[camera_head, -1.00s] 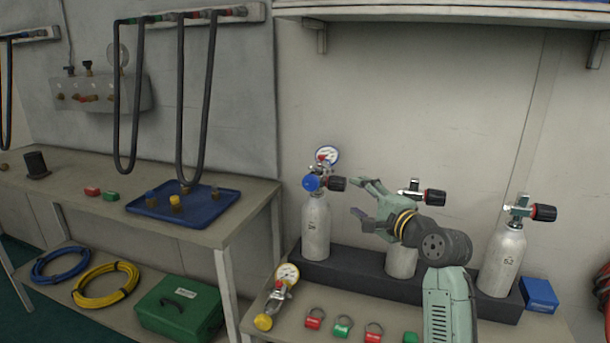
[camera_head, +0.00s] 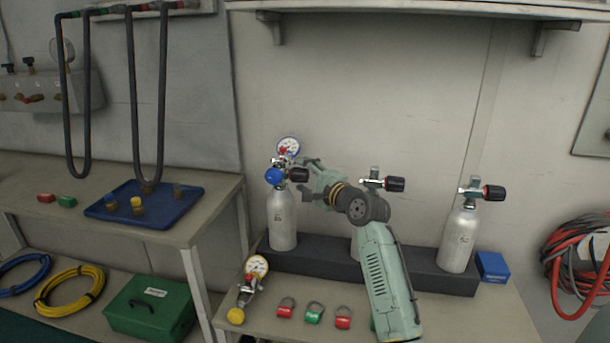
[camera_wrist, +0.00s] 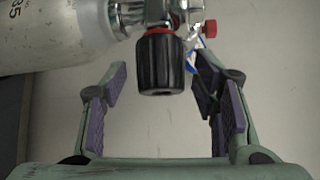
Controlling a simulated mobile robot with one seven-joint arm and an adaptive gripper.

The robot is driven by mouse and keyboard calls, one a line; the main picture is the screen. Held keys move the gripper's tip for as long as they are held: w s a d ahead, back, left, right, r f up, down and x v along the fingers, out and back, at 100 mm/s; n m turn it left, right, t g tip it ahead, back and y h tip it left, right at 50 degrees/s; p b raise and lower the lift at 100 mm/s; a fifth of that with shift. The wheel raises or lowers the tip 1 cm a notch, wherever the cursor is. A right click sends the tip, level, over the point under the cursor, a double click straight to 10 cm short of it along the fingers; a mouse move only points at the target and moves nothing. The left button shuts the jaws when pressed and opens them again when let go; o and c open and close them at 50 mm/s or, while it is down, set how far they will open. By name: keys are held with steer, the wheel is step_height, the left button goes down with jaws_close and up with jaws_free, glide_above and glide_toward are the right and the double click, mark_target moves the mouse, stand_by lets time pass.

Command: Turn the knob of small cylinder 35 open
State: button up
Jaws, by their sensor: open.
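Small cylinder 35 (camera_head: 282,222) is the leftmost silver bottle on the bench, standing upright with a gauge and a blue cap on its valve. Its number shows in the wrist view (camera_wrist: 50,30). Its black knob (camera_head: 299,174) points right, toward my gripper (camera_head: 308,180). In the wrist view, the ribbed black knob (camera_wrist: 160,65) with a red ring sits between the two purple-padded fingers of my gripper (camera_wrist: 162,85). The fingers are open, with a gap on each side of the knob, apparently not touching it.
Another cylinder stands behind my arm, its knob (camera_head: 395,184) showing; a third cylinder (camera_head: 458,238) stands right. All are in a dark rack (camera_head: 415,267). A shelf (camera_head: 400,12) hangs above.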

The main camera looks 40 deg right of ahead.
steer(key=shift+c, duration=0.5)
steer(key=c, duration=1.1)
